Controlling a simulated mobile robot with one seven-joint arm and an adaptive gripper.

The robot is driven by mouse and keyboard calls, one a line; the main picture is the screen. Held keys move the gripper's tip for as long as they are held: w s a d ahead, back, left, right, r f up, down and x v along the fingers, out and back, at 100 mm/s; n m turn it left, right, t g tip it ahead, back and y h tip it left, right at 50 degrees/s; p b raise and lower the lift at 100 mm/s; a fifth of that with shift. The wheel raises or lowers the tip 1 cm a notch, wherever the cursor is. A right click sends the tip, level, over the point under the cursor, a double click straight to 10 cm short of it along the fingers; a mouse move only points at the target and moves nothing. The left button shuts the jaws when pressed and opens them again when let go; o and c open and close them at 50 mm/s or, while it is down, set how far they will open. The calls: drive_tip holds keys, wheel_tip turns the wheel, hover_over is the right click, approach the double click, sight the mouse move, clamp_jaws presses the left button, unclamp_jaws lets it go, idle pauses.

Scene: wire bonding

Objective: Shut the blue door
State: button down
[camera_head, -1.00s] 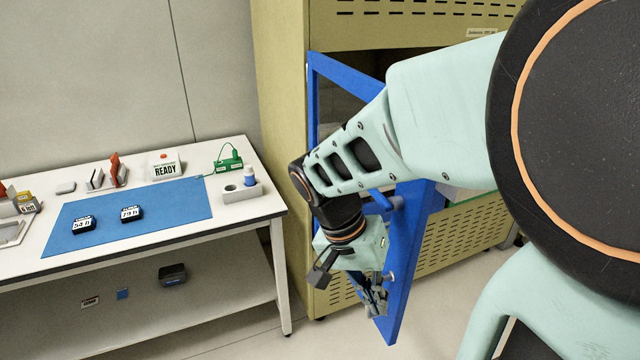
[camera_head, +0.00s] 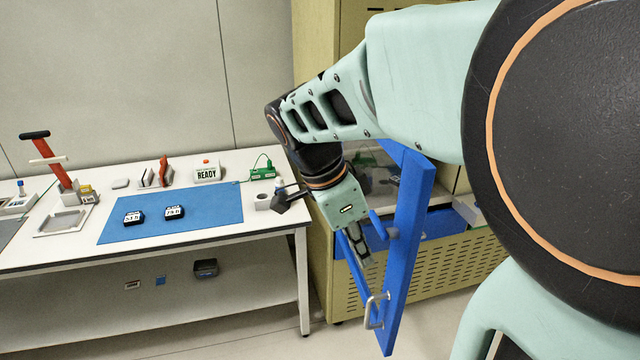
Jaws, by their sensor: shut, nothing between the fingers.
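The blue door (camera_head: 408,240) stands open, swung out from the olive cabinet (camera_head: 318,70). Its upright bar faces me, and a lower bar runs back toward the cabinet. A silver handle (camera_head: 376,311) is near its lower end. My arm hides the upper part of the door and much of the cabinet front. My gripper (camera_head: 364,258) is shut and empty, pointing down just left of the upright bar, above the handle. I cannot tell whether it touches the door.
A white bench (camera_head: 75,258) with a blue mat (camera_head: 190,222), two small dark boxes and a READY sign (camera_head: 207,173) stands left of the cabinet. Its right end is close to my gripper. A lower shelf holds small items. Bare floor lies below the door.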

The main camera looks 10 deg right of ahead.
sight(398, 281)
drive_tip(key=shift+m, duration=0.5)
drive_tip(key=d+f+b, duration=0.2)
drive_tip(key=d+f, duration=0.1)
drive_tip(key=d+f+b, duration=0.1)
drive_tip(key=d+f, duration=0.2)
drive_tip(key=f, duration=0.1)
drive_tip(key=shift+w+b, duration=0.15)
drive_tip(key=shift+b, duration=0.25)
drive_tip(key=shift+d+f, duration=0.15)
drive_tip(key=shift+d, duration=0.4)
